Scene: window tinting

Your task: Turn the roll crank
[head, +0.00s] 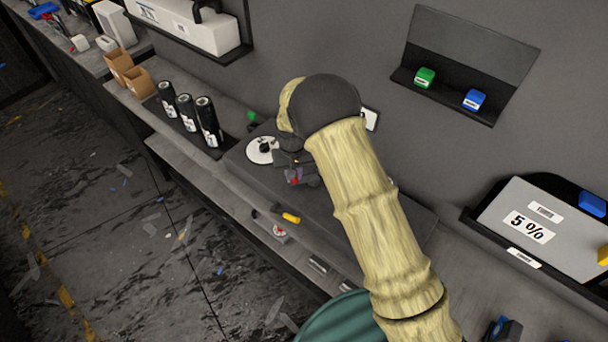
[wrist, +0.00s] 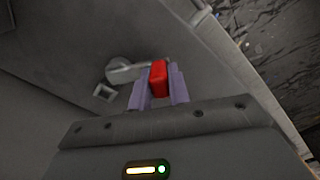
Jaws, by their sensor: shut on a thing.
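The roll crank shows in the wrist view as a grey arm (wrist: 124,71) with a red handle (wrist: 158,78). My gripper (wrist: 160,88) has its two purple-grey fingers on either side of the red handle and is shut on it. In the head view my gripper (head: 294,174) is small and partly hidden by my arm, with a bit of red at its fingers. The rest of the crank is hidden there. A white disc with a dark centre (head: 262,150) sits just left of my gripper on the dark bench unit.
Several black canisters (head: 187,113) stand on the bench to the left, by brown boxes (head: 138,80). A yellow-handled tool (head: 290,217) lies near the front edge. A wall shelf holds a green block (head: 425,78) and a blue block (head: 474,99). A "5 %" panel (head: 545,215) stands right.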

